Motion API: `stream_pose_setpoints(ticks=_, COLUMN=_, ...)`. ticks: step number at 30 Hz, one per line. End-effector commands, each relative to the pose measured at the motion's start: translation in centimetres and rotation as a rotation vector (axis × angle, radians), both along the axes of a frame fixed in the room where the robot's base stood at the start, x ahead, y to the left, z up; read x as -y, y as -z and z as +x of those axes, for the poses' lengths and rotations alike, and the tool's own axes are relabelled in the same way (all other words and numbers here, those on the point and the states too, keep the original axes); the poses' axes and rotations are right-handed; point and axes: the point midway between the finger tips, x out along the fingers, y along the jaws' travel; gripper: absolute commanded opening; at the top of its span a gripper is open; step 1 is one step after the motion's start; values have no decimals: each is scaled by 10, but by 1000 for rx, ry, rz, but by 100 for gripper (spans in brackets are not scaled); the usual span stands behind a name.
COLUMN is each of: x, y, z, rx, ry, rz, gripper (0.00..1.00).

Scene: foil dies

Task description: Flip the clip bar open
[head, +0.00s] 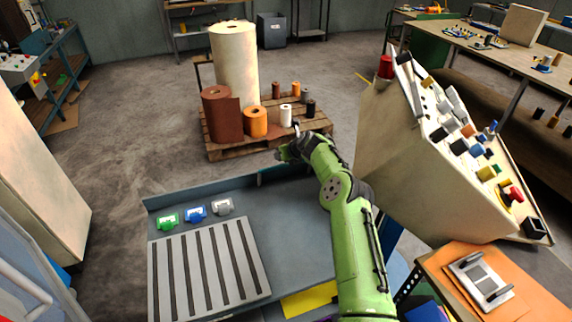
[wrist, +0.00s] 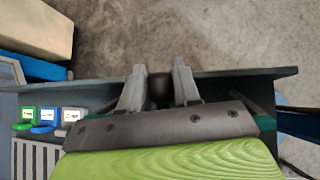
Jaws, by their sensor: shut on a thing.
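My gripper (wrist: 160,88) reaches over the far edge of the blue-grey bed. Its two grey fingers stand a little apart, shut on a dark grey piece (wrist: 159,94) between them. This piece appears to be part of the clip bar, though most of it is hidden by the fingers and wrist. A teal bar (head: 283,172) runs along the bed's far edge in the head view. Its end (wrist: 266,122) shows right of my wrist in the wrist view. The bar's exact tilt is hard to tell. In the head view, my gripper (head: 289,152) is small and partly hidden by my arm.
Green (head: 168,221), blue (head: 196,213) and grey (head: 222,206) blocks sit on the bed behind a slotted plate (head: 210,270). A control console (head: 440,150) stands close to my arm's right. A pallet (head: 225,148) with foil rolls lies beyond the bed.

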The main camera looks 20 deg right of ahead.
Motion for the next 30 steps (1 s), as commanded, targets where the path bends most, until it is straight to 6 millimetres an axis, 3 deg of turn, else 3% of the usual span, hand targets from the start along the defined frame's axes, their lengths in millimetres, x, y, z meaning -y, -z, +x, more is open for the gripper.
stream_pose_setpoints(ticks=26, x=1, y=4, z=10, rx=-3, ry=2, rz=-2, gripper=0)
stream_pose_setpoints(ticks=27, x=1, y=4, z=10, rx=-4, ry=2, rz=-3, gripper=33)
stream_pose_setpoints(ticks=30, x=1, y=4, z=9, rx=-4, ry=2, rz=-3, gripper=49)
